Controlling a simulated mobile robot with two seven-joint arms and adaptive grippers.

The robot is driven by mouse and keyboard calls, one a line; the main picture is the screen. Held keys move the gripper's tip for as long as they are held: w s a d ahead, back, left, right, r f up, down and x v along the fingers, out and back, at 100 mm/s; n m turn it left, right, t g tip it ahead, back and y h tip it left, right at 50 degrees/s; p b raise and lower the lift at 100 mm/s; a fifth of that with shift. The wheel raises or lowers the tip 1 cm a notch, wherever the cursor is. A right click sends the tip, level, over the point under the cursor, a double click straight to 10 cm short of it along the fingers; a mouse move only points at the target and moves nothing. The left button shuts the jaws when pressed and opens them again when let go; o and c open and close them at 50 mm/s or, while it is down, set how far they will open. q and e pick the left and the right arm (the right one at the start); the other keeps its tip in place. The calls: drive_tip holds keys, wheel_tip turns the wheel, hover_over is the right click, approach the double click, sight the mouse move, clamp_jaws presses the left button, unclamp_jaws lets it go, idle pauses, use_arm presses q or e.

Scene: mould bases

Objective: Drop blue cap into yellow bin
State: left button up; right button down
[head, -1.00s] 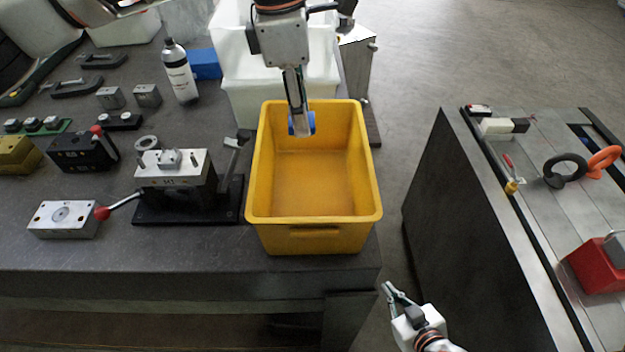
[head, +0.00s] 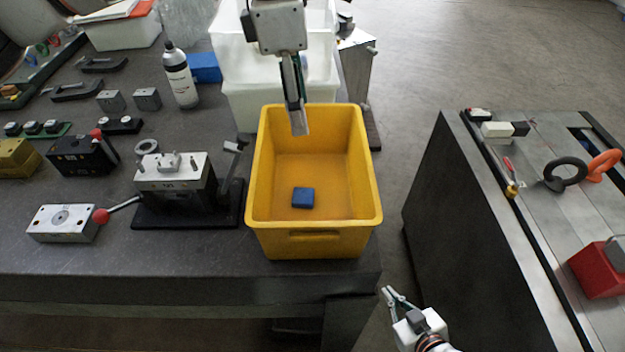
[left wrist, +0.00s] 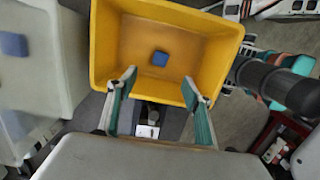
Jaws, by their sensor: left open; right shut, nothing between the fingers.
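The blue cap (head: 303,197) lies on the floor of the yellow bin (head: 313,246), near its middle. It also shows in the left wrist view (left wrist: 160,59), inside the bin (left wrist: 135,93). My left gripper (head: 299,130) hangs over the back part of the bin, above and behind the cap. In the left wrist view its two fingers (left wrist: 160,92) are spread apart with nothing between them. My right gripper (head: 393,292) is off to the lower right in the head view, apart from the bin and the bench, and empty.
White bins (head: 240,98) stand behind the yellow bin. A bottle (head: 180,75) and a blue block (head: 205,67) are at the back left. A clamping fixture (head: 175,183) with a red-knobbed lever stands left of the bin. A second table (head: 480,215) is on the right, across a floor gap.

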use_arm(q)
wheel_tip(320, 180, up, 10)
drive_tip(key=a, duration=0.1)
drive_tip(key=shift+f, duration=0.25)
drive_tip(key=shift+a, duration=0.1)
